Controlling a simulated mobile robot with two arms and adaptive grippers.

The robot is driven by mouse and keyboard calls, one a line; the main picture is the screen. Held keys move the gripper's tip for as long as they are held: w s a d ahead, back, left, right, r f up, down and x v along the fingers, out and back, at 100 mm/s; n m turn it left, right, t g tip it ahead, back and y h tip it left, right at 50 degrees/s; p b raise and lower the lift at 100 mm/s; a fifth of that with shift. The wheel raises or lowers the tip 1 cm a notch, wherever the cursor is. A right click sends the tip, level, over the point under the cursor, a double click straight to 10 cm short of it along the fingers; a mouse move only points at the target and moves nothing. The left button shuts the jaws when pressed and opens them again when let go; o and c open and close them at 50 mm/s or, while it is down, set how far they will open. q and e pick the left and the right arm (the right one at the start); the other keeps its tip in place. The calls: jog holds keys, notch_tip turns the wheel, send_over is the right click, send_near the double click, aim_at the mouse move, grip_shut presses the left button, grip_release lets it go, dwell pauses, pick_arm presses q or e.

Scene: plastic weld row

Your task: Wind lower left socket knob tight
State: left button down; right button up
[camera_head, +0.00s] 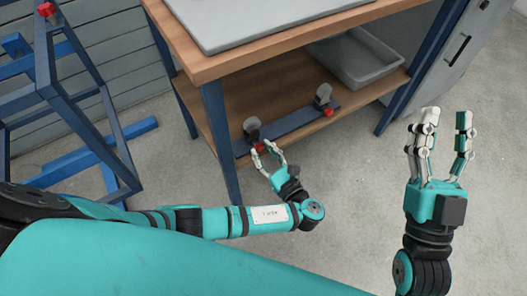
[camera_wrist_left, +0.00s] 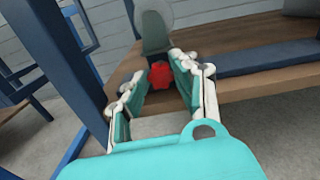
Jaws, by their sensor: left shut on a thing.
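The lower left socket is a grey upright holder (camera_head: 251,126) at the left end of a blue bar (camera_head: 290,124) on the lower shelf. Its red knob (camera_wrist_left: 160,75) faces me in the left wrist view, and only a bit of it shows in the head view. My left gripper (camera_head: 266,149) is at this knob, with its fingers on either side and shut on it. The fingers hide part of the knob. A second grey socket (camera_head: 323,93) with a red knob (camera_head: 328,111) stands at the bar's right end. My right gripper (camera_head: 442,118) is open and empty, held over the floor at the right.
The bench's wooden top (camera_head: 180,52) overhangs the lower shelf (camera_head: 292,72). A blue leg (camera_head: 217,130) stands just left of the left socket. A grey bin (camera_head: 356,58) sits at the shelf's right. A blue frame (camera_head: 62,95) stands at the left.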

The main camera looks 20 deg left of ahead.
jog(key=shift+w+f, duration=0.1)
jog(key=shift+w, duration=0.05)
pick_arm(q)
jog(key=shift+n, duration=0.3)
jog(key=shift+n+p, duration=0.65)
jog(key=shift+n, duration=1.65)
jog(key=shift+a+n, duration=0.1)
jog(key=shift+n, duration=0.7)
pick_arm(e)
jog(key=shift+w+f+g+h, duration=0.25)
jog(key=shift+w+f+g, duration=0.2)
jog(key=shift+f+g, duration=0.35)
jog(key=shift+w+f+g+h, duration=0.2)
jog(key=shift+w+f+g, duration=0.35)
jog(key=shift+f, duration=0.4)
jog(key=shift+w+f+g+h, duration=0.25)
jog(key=shift+w+f+g, duration=0.15)
jog(key=shift+f+g, duration=0.4)
jog(key=shift+f, duration=0.1)
pick_arm(q)
jog(key=c, duration=1)
grip_release()
jog(key=shift+c, duration=0.2)
jog(key=shift+s, duration=0.1)
